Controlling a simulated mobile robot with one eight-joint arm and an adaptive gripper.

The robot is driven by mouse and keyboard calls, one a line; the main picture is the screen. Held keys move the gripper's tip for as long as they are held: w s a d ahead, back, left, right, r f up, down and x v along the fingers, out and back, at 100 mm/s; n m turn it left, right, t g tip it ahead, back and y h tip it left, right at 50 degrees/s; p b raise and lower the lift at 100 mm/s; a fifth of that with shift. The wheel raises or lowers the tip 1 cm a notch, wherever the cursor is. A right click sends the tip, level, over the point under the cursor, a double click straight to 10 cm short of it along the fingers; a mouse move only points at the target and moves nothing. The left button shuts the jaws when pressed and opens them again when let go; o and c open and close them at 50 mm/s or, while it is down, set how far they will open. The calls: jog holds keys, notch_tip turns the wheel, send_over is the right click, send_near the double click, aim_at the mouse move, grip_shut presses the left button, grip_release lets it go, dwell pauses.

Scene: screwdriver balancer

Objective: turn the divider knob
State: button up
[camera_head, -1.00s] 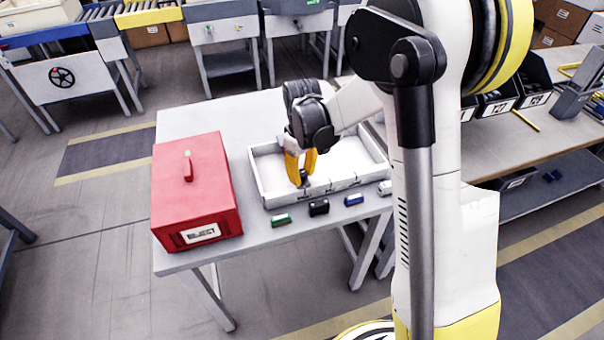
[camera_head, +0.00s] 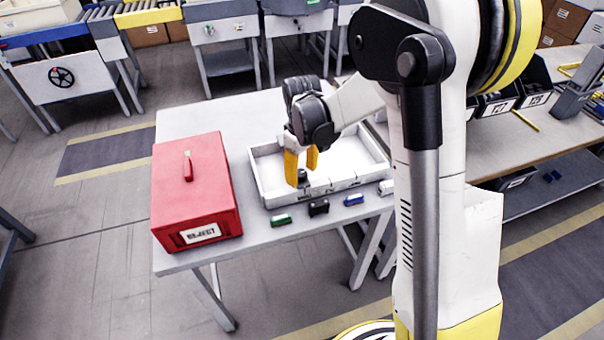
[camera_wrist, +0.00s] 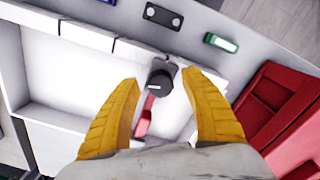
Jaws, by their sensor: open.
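The divider knob is a dark round knob with a light mark (camera_wrist: 160,82) on the near wall of a white tray (camera_wrist: 75,32) in the wrist view. In the head view the knob (camera_head: 303,175) shows as a small dark shape at the tray's front left. My gripper (camera_wrist: 161,80) has yellow fingers and is open, with one fingertip on each side of the knob and a gap visible on both sides. In the head view my gripper (camera_head: 302,171) points down at the knob.
A red box labelled REJECT (camera_head: 190,185) stands left of the tray on the table (camera_head: 215,115). A green block (camera_head: 281,220), a black block (camera_head: 318,207) and a blue block (camera_head: 354,199) line the table's front edge. The table behind the tray is clear.

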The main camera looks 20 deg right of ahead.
aim_at(302, 173)
notch_tip(302, 173, up, 11)
jog(key=shift+r, duration=0.15)
jog(key=shift+s, duration=0.1)
dwell(0.4)
jog(key=s+r+m+t, duration=0.2)
jog(key=s+m+t, duration=0.1)
jog(key=s, duration=0.6)
jog(key=s+r+m+t, duration=0.3)
jog(key=s+t, duration=0.1)
jog(key=s, duration=0.6)
jog(key=shift+s+r, duration=0.3)
